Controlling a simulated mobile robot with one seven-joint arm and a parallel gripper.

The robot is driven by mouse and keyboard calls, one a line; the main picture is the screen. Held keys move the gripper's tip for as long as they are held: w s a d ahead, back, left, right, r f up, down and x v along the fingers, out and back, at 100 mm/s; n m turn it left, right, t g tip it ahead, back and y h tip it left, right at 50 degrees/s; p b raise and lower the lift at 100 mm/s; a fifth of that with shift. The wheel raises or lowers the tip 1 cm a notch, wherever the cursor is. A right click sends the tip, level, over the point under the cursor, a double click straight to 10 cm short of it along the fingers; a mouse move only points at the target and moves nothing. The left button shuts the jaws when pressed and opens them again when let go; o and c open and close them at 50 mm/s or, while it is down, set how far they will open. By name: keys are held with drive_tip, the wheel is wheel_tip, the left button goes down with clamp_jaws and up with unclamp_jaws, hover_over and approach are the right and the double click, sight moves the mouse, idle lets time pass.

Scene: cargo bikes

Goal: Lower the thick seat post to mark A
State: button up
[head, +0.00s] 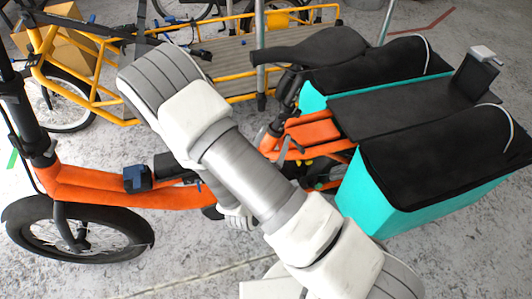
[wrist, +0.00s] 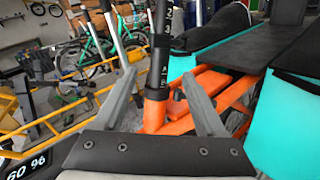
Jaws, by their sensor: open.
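The thick black seat post (wrist: 161,48) with small white marks stands upright in the orange seat tube (wrist: 154,116) in the wrist view. A mark that looks like A sits low on the post, just above the dark collar (wrist: 157,93); the other marks are too small to read surely. My gripper (wrist: 159,76) is open, one finger on each side of the post, with visible gaps. In the head view the black saddle (head: 312,48) is above the orange frame (head: 310,131). My arm crosses in front of the bike and my gripper cannot be made out there.
Teal panniers with black covers (head: 430,200) and a black rear deck (head: 395,103) lie right of the post. A yellow cargo bike (head: 100,95) stands behind, with a cardboard box (head: 65,45).

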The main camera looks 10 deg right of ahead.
drive_tip(key=v, duration=0.7)
drive_tip(key=shift+p, duration=0.45)
drive_tip(key=shift+c, duration=0.3)
